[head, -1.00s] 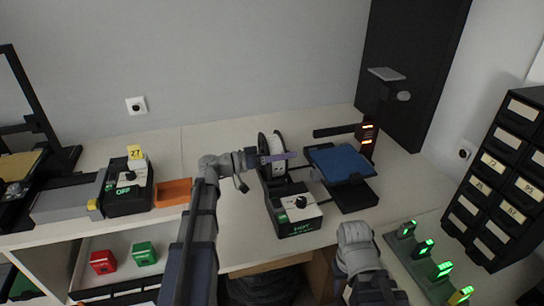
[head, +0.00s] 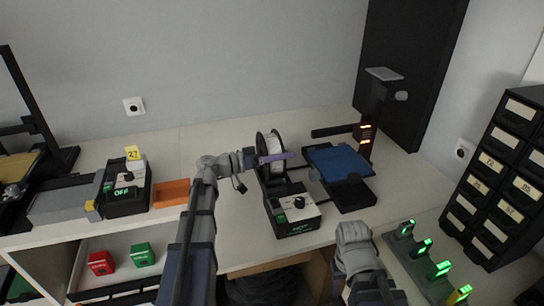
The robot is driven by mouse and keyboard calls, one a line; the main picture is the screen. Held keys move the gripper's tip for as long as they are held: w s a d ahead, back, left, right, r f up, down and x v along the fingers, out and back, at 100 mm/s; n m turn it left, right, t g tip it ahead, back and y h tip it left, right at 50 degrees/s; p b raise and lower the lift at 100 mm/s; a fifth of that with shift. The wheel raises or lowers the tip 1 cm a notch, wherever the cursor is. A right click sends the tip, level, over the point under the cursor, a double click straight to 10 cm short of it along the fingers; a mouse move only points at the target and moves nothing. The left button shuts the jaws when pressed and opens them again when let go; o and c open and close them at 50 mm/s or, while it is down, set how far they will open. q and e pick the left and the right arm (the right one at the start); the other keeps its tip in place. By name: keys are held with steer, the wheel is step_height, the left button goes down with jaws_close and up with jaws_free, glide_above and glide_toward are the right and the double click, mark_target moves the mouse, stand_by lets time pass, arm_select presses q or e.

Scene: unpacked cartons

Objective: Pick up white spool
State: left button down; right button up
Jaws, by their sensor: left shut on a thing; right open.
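The white spool (head: 272,143), white between dark round rims, stands upright at the back of the black printer base on the table. My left gripper (head: 279,157) reaches in from the left and is shut on the spool at its near side. The gripper covers part of the spool, and I cannot tell whether the spool is clear of its support. My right gripper (head: 352,235) is at the table's front edge, right of the printer, apart from the spool. It is open, but its fingers are hard to make out.
The printer's control box (head: 293,214) and blue bed (head: 338,162) are close to the spool. An orange tray (head: 171,193) and another control box (head: 125,190) lie to the left. Green-lit devices (head: 422,250) and a drawer cabinet (head: 503,175) stand at right.

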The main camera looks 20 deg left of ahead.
arm_select(q)
steer(key=shift+r, duration=0.1)
arm_select(e)
steer(key=shift+r, duration=0.1)
arm_select(q)
step_height(320, 180, up, 10)
steer(key=p, duration=1)
arm_select(e)
step_height(320, 180, up, 10)
